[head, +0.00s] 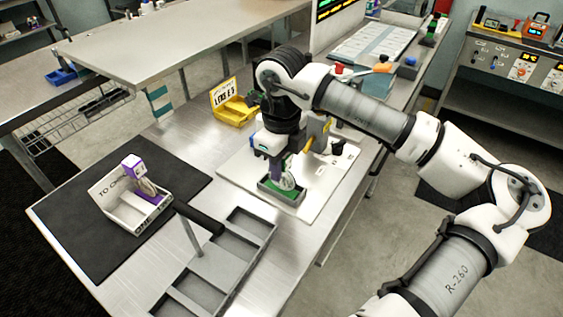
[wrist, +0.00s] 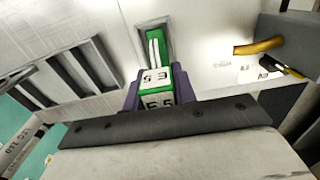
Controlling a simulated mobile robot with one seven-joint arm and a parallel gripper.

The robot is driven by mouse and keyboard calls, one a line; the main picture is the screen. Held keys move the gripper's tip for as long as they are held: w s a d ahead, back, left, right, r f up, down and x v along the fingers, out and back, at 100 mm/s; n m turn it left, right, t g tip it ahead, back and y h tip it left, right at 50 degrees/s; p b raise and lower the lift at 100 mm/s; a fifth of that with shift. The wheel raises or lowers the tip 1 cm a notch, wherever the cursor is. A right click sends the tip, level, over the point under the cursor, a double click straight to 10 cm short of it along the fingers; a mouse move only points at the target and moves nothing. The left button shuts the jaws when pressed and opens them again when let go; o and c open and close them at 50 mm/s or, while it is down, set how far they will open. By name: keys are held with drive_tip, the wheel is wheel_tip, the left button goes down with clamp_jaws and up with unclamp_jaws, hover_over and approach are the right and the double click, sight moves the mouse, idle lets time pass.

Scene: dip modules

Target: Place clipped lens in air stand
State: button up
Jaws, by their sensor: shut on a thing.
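My gripper (head: 277,170) points down over the white board and is shut on a green clip block with white labels reading "E 5" (wrist: 157,88). Purple fingers show on both sides of the block in the wrist view. A pale round lens (head: 288,182) shows just below the gripper, at a small grey stand with a green inside (head: 270,190). This stand also appears as a narrow frame beyond the block in the wrist view (wrist: 140,38). I cannot tell whether the clip or lens touches the stand.
A white tray marked "TO CH..." (head: 118,213) holds a purple clip with a lens (head: 135,168) on a black mat (head: 75,222). A grey compartment rack (head: 262,229) stands in front. A yellow bin (head: 232,112) is behind. A yellow-handled item (wrist: 258,46) lies right in the wrist view.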

drive_tip(key=o, duration=1)
wheel_tip(320, 180, up, 12)
drive_tip(key=shift+r+b, duration=0.1)
drive_tip(key=shift+b, duration=1.15)
